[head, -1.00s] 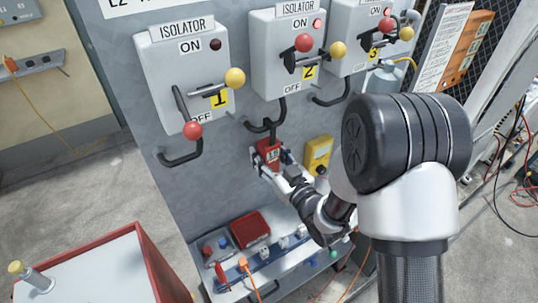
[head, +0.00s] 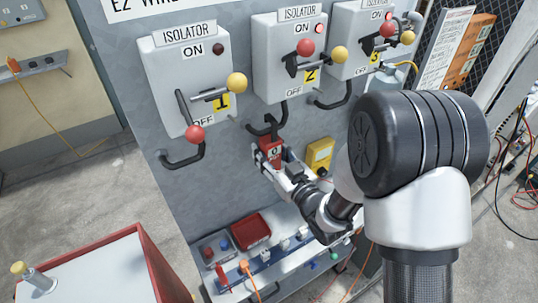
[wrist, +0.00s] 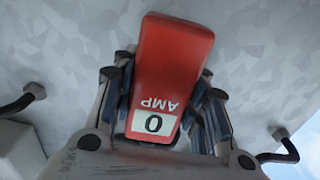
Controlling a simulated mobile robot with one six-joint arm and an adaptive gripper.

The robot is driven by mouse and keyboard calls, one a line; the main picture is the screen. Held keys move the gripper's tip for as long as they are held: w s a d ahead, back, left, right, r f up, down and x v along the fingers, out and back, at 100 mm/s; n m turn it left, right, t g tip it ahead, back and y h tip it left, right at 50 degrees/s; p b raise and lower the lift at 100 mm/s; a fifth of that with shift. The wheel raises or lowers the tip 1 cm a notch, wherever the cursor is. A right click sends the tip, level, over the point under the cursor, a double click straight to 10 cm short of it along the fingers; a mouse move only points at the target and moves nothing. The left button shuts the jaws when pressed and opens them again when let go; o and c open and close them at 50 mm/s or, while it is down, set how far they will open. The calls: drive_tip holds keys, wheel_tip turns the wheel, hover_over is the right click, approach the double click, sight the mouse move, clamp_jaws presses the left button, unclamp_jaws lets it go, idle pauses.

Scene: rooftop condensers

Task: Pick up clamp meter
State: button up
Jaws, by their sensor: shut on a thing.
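The clamp meter is a red body with a pale display reading 0 and the letters AMP; it fills the middle of the wrist view (wrist: 172,60). In the head view the clamp meter (head: 270,148) is just below isolator 2, its dark upper end by that isolator's black cable. I cannot tell whether its jaw is around the cable or beside it. My gripper (head: 273,162) is shut on the red body, and its fingers show on both sides in the wrist view (wrist: 165,110).
A yellow meter (head: 319,155) is on the panel just right of my gripper. Three isolator boxes with levers line the panel above, including isolator 1 (head: 160,75). A red-edged cart (head: 140,235) stands front left.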

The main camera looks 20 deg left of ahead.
wheel_tip(320, 180, up, 2)
drive_tip(key=shift+r, duration=0.1)
drive_tip(key=p+v, duration=1.1)
drive_tip(key=v, duration=0.7)
drive_tip(key=shift+f+p, duration=0.3)
drive_tip(key=shift+f, duration=0.05)
drive_tip(key=shift+w+d, duration=0.1)
